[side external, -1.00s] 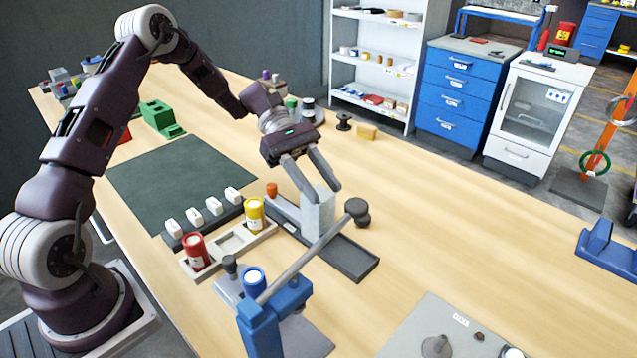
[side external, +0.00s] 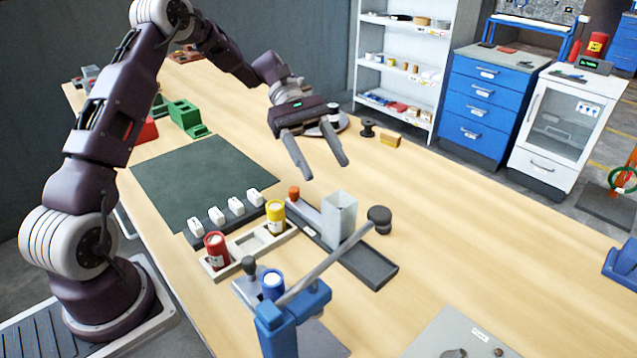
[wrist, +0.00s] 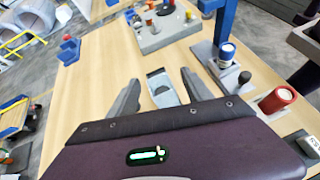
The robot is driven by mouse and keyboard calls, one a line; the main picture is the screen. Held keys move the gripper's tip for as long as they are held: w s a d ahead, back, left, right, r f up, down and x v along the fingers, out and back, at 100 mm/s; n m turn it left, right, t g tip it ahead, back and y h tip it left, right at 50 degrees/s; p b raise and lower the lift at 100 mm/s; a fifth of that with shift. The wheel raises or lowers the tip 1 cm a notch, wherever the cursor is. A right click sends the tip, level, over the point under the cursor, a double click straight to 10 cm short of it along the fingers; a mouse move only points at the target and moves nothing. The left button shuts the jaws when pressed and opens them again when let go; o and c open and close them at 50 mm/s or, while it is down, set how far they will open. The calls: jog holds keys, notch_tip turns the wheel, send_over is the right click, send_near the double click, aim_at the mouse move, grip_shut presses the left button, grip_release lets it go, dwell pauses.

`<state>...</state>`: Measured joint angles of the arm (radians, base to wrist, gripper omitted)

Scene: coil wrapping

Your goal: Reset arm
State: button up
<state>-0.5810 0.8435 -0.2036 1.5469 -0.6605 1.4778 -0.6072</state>
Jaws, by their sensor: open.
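My gripper (side external: 322,172) is open and empty. It hangs in the air above the wooden table, behind the grey upright block (side external: 340,218) and apart from it. In the wrist view my gripper (wrist: 160,105) shows its two fingers spread, with the grey block (wrist: 162,88) seen between them further off. The block stands on a dark grey tray (side external: 375,272). A blue stand (side external: 290,318) with a slanted grey rod (side external: 335,255) ending in a dark knob is in front. A blue-wrapped coil (side external: 272,284) is at the stand's base; it also shows in the wrist view (wrist: 227,50).
A pale rack (side external: 225,268) holds a red coil (side external: 215,250) and a yellow coil (side external: 275,217). Several white clips sit on a dark bar (side external: 262,208) beside a green mat (side external: 190,178). A grey panel (side external: 440,335) lies front right. The table's right side is largely clear.

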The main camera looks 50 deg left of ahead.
jog(key=s+d+r+m+t+y, duration=0.1)
jog(key=s+d+r+m+y, duration=0.1)
jog(key=s+r+m+y, duration=0.3)
jog(key=s+d+r+m+y, duration=0.2)
jog(key=s+d+r, duration=0.1)
jog(key=s, duration=0.4)
jog(key=s+a+m+t+y, duration=0.2)
jog(key=s+m+t+y, duration=0.2)
jog(key=s, duration=0.9)
jog(key=m+t, duration=0.2)
jog(key=m, duration=0.2)
jog(key=shift+s+a+r+t+y, duration=0.15)
jog(key=shift+s+r+t+y, duration=0.15)
jog(key=shift+t, duration=0.1)
